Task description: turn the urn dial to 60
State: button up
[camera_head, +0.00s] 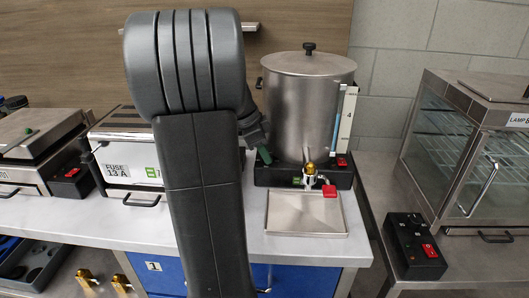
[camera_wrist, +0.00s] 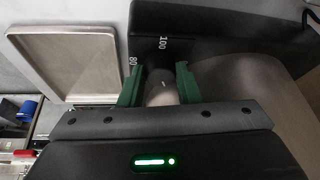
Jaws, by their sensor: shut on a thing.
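The steel urn (camera_head: 305,110) stands on its black base (camera_head: 330,177) on the counter. Its grey dial (camera_wrist: 162,90) shows in the wrist view, with the printed numbers 80 and 100 beside it on the black base. A small pale mark shows on the dial, but I cannot tell which number it points to. My gripper (camera_wrist: 160,72) has its green fingers on either side of the dial, shut on it. In the head view my gripper (camera_head: 264,156) is at the left end of the urn base, and the dial is hidden there.
A steel drip tray (camera_head: 305,212) lies in front of the urn, under its brass tap (camera_head: 309,170) and a red tag (camera_head: 330,191). A boxy appliance labelled FUSE 13 A (camera_head: 117,171) stands to the left. A glass display cabinet (camera_head: 460,145) stands to the right.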

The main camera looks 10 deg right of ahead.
dwell(0.5)
jog(key=o, duration=1)
jog(key=p+v, duration=0.1)
jog(key=v, duration=1.3)
jog(key=shift+d, duration=0.1)
jog(key=shift+c, duration=0.2)
